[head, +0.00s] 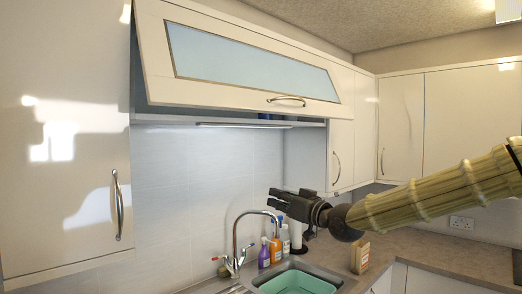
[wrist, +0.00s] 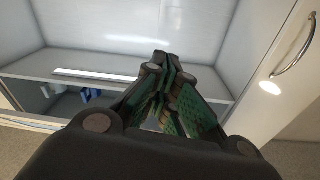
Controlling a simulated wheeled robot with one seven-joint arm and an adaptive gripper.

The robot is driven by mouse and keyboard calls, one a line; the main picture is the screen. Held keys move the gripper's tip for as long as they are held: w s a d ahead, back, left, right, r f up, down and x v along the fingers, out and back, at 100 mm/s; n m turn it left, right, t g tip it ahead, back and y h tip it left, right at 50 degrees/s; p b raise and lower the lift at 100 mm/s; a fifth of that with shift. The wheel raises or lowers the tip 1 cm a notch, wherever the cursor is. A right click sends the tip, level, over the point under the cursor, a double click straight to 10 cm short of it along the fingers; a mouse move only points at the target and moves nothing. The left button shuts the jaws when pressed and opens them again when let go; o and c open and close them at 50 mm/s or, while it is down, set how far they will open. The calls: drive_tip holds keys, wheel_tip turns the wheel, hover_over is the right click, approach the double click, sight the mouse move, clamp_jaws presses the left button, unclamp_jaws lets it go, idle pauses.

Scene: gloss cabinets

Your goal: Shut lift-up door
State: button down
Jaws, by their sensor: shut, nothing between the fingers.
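The lift-up door (head: 240,58) is a cream panel with a frosted glass pane, at the top middle of the head view. It is partly open, its lower edge tilted out from the cabinet (head: 230,121). Its curved metal handle (head: 287,100) sits near the lower edge. My gripper (head: 270,200) is below the door and to the right of the wall's middle, apart from it, pointing left. Its fingers are shut and empty. In the wrist view the gripper (wrist: 162,58) fills the middle, with the underside light strip (wrist: 97,75) behind it.
A tall cupboard (head: 65,130) stands at left. Closed wall cupboards (head: 445,120) are at right. Below my gripper are a tap (head: 238,240), several bottles (head: 275,248), a sink with a green basin (head: 298,281) and a small box (head: 360,254). The space before the door looks clear.

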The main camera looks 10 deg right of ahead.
drive_tip(key=s+d+r+n+t+y+p, duration=0.1)
drive_tip(key=s+d+r, duration=0.1)
drive_tip(key=r, duration=1.1)
drive_tip(key=s+d+r+n+t+y+p, duration=0.1)
drive_tip(key=s+d+r+n+y, duration=0.15)
drive_tip(key=r, duration=0.95)
drive_tip(key=p, duration=0.6)
approach(250, 99)
wheel_tip(250, 99, up, 4)
drive_tip(key=shift+m+h, duration=0.35)
drive_tip(key=shift+m, duration=0.1)
drive_tip(key=w+a+f+p, duration=0.2)
drive_tip(key=w, duration=0.1)
drive_tip(key=shift+a+f, duration=0.15)
drive_tip(key=shift+a, duration=0.15)
